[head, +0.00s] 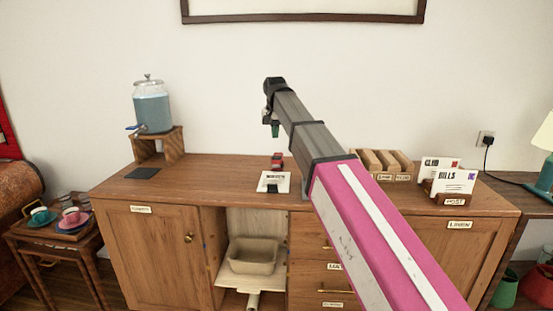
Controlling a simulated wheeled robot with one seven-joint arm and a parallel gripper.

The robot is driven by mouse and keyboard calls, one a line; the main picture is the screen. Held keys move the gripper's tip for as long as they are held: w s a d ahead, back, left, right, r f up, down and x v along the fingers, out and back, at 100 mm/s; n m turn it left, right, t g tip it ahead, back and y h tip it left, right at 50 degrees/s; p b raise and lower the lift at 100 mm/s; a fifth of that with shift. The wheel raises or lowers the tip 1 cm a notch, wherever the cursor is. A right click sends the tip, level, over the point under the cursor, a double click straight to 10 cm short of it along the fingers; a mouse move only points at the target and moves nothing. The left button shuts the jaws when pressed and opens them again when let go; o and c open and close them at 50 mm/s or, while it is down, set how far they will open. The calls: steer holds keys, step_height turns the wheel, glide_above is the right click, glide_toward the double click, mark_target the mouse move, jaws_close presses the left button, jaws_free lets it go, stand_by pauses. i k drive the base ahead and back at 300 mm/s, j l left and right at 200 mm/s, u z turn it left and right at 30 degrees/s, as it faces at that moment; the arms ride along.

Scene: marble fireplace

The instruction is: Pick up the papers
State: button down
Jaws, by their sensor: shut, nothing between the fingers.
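White papers (272,183) lie on the wooden sideboard top near its middle, with dark lettering too small to read surely. A small red object (277,160) is at their back edge; I cannot tell whether it rests on them. Other white papers, marked CLUB (438,167) and BILLS (456,180), stand upright in a wooden holder labelled POST (454,199) at the right. My gripper (273,130) is at the far end of my raised arm, small in view. It looks shut and empty, pointing down, above and apart from the papers on the top.
A blue drink dispenser (152,107) stands on a wooden stand at the left, with a dark mat (143,173) beside it. Wooden compartments (382,163) stand behind my arm. An open bay below holds a beige basin (253,256). The top between mat and papers is clear.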

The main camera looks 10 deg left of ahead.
mark_target(275, 182)
steer(key=k, duration=1)
